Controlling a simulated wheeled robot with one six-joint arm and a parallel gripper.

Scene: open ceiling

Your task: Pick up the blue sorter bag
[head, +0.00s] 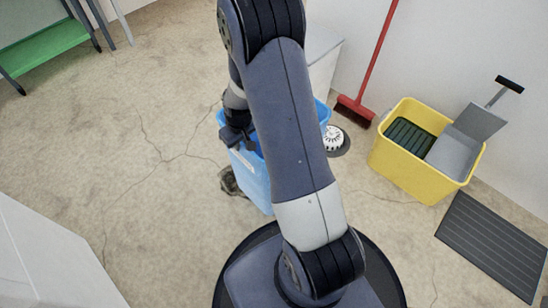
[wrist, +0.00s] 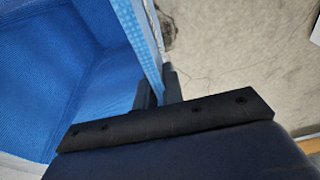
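The blue sorter bag (head: 254,182) stands on the floor in the head view, partly hidden behind my arm. It has a pale label on its side and an open top. My gripper (head: 240,139) is at its left rim. In the wrist view the bag's blue inside (wrist: 60,65) fills the left. There the fingers of my gripper (wrist: 158,90) are close together, one on each side of the bag's thin wall, and look shut on it.
A yellow mop bucket (head: 413,178) stands to the right, with a dark grey mat (head: 492,245) in front. A red broom (head: 355,110) leans on the wall near a white round-topped object (head: 333,138). A green bench (head: 42,48) is far left. The left floor is mostly clear.

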